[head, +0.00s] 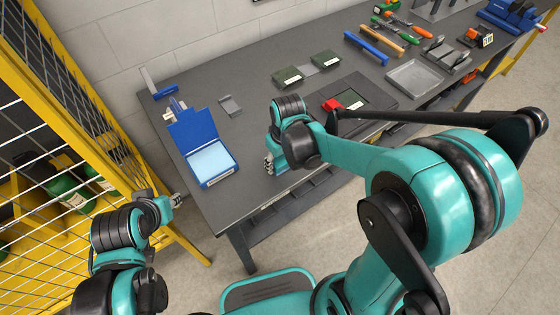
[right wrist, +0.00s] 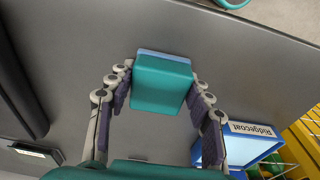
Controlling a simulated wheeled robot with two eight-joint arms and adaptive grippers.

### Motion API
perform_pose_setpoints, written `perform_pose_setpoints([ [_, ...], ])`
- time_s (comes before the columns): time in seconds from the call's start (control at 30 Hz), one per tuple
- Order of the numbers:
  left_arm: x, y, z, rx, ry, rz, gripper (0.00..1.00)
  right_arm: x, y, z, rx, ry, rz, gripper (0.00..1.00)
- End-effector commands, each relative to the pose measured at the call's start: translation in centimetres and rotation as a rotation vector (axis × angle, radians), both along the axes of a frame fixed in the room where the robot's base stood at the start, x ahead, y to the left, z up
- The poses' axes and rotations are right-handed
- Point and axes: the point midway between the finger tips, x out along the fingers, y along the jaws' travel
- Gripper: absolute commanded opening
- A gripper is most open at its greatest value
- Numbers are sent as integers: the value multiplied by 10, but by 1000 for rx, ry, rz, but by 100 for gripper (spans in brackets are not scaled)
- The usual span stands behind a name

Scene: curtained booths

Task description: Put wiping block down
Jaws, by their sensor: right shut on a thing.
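The wiping block (right wrist: 162,84) is teal with a pale blue layer along its far side. In the right wrist view it sits between the fingers of my right gripper (right wrist: 160,90), which is shut on it. In the head view my right gripper (head: 270,164) is low over the dark workbench (head: 240,130), near its front edge and right of the blue box. The block is mostly hidden there by the hand. I cannot tell whether it touches the bench. My left gripper (head: 176,200) is off the bench at the left, small in view; its opening is unclear.
A blue box (head: 210,167) with a raised lid and pale contents stands left of my right gripper; it reads "Ridgecoat" in the wrist view (right wrist: 250,143). A dark tray with a red item (head: 344,104) lies to the right. Yellow fencing (head: 90,110) borders the left.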

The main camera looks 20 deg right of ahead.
Motion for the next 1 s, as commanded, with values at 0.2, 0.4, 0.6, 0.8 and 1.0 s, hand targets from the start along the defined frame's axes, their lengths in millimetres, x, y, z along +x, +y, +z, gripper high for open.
perform_pose_setpoints([
  [0.2,0,0,-7,0,0,0,32,0,0,-8,0,0,0,15],
  [0.4,0,0,-6,0,0,0,32,0,0,-7,0,1,0,72],
  [0.6,0,0,-6,0,0,0,32,0,0,-7,0,0,0,72],
  [0.8,0,0,-4,0,0,0,32,0,0,-5,0,0,0,72],
  [1.0,0,0,10,0,0,0,32,-2,-1,21,0,0,0,72],
])
